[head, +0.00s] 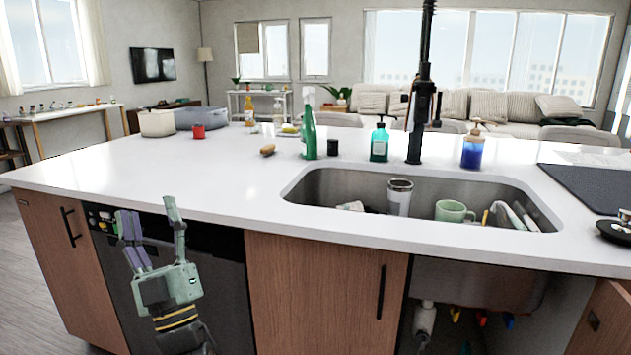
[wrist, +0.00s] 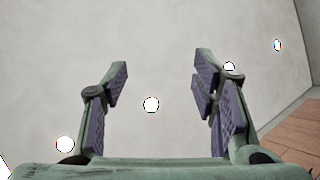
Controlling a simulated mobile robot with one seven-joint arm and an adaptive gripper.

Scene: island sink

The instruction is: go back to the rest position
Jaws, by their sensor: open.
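My gripper (head: 151,224) is open and empty. In the head view it points upward in front of the island's dark dishwasher panel (head: 225,290), its tips near the height of the counter's front edge. In the wrist view my gripper (wrist: 160,85) shows its two purple-padded fingers apart, with nothing between them. Behind them is a plain pale surface (wrist: 150,50) with several bright round spots.
The white countertop (head: 190,178) is clear at its front left. A sink (head: 310,190) holds a tumbler (head: 399,197), a green mug (head: 452,211) and other dishes. A green spray bottle (head: 309,135), soap bottles and a black faucet (head: 421,110) stand behind it. An open cabinet door (head: 600,325) is at lower right.

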